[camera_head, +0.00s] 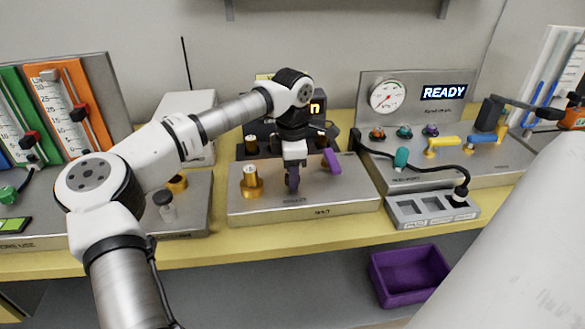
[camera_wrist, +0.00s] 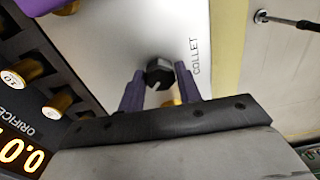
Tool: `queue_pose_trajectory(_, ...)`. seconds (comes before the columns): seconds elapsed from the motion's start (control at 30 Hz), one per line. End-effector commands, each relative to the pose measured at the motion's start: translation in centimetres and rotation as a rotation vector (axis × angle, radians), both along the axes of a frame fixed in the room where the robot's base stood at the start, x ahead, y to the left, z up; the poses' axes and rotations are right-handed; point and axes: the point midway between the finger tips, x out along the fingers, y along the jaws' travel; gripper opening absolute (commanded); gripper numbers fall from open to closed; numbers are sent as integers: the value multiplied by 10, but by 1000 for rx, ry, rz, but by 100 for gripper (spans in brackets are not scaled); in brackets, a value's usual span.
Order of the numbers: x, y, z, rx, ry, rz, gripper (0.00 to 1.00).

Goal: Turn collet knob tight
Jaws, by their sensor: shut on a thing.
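The collet knob (camera_wrist: 160,70) is a black faceted knob on a grey panel next to the printed word COLLET in the wrist view. My gripper (camera_wrist: 159,78) has its two purple fingers on either side of the knob and is shut on it. In the head view my gripper (camera_head: 292,180) points straight down at the middle of the grey block (camera_head: 345,208), and its fingers hide the knob. I cannot tell from these frames how far the knob is turned.
A brass fitting (camera_head: 251,183) stands left of my gripper, and a purple lever (camera_head: 332,161) is close on its right. Brass orifice pieces (camera_wrist: 57,104) sit near a lit display. A black hose (camera_head: 415,163) and grey tray (camera_head: 432,209) lie to the right. A purple bin (camera_head: 408,289) sits below.

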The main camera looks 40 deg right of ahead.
Motion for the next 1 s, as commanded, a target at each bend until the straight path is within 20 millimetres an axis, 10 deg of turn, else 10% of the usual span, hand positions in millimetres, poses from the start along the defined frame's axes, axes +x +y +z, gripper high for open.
queue_pose_trajectory(1.0, 0, 1, 1, -2, 0, -963, 11)
